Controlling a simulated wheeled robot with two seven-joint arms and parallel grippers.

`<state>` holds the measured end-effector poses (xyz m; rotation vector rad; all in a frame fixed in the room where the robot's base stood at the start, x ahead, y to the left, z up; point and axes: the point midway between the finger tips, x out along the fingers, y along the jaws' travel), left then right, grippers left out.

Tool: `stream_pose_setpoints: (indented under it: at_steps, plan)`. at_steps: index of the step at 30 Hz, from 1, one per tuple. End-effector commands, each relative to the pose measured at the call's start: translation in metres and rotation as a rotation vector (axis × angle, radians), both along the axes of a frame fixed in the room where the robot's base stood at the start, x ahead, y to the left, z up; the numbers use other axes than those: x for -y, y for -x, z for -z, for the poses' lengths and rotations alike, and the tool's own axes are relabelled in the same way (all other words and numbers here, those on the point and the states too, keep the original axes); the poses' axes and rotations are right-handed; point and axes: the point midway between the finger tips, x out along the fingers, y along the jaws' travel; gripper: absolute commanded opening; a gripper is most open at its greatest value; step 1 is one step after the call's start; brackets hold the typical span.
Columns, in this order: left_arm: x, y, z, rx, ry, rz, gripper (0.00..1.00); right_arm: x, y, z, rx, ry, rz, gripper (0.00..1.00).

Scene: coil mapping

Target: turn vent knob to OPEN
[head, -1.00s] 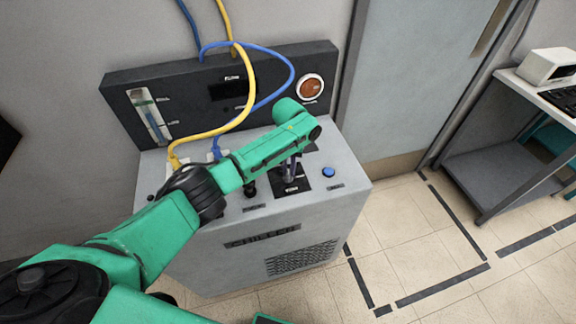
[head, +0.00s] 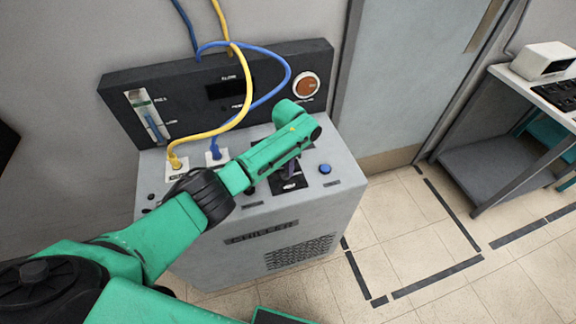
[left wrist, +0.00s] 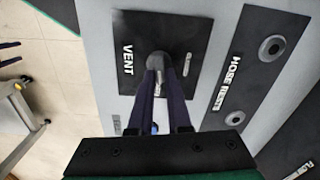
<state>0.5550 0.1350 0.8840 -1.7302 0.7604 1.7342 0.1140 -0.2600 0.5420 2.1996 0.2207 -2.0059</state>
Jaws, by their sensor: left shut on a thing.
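The vent knob (left wrist: 159,57) is a small dark grey knob on a black plate (left wrist: 184,40) marked VENT in the left wrist view. The fingers of my left gripper (left wrist: 162,76) reach it from below in that view, shut on the knob with one finger on each side. In the head view my left gripper (head: 291,168) points down at the vent plate (head: 291,186) on top of the chiller (head: 330,205). The arm and fingers hide most of the knob there. The knob's pointer and any OPEN mark cannot be made out. My right gripper is not in view.
A yellow hose (head: 219,129) and a blue hose (head: 284,86) rise from sockets behind my left arm. A blue button (head: 325,169) is right of the vent plate. A dark back panel (head: 190,85) stands behind. Floor to the right is clear up to a shelf unit (head: 490,160).

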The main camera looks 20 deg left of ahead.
Motion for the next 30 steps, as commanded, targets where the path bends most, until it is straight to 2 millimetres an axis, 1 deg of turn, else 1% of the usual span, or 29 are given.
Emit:
stream_pose_setpoints:
  at_steps: [1,6,11,27,28,29,30]
  plan:
    - [0.0006,-0.0014,-0.0025,0.006,0.002,0.030,0.00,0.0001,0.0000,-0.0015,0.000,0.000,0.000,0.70]
    - [0.0015,-0.0008,-0.0024,0.006,0.003,0.120,0.00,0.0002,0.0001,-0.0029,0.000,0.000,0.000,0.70]
    - [0.0020,-0.0005,-0.0022,0.007,0.002,0.171,0.00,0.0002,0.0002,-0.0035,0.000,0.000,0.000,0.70]
    - [0.0024,-0.0003,-0.0023,0.007,0.003,0.197,0.00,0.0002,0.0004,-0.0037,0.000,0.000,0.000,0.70]
    - [0.0024,-0.0003,-0.0024,0.007,0.003,0.197,0.28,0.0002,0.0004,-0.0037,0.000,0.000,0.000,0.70]
    - [0.0024,-0.0003,-0.0023,0.007,0.002,0.197,0.39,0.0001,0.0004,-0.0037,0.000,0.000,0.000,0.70]
    - [0.0023,-0.0002,-0.0022,0.007,0.002,0.197,0.46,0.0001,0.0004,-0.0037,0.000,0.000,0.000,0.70]
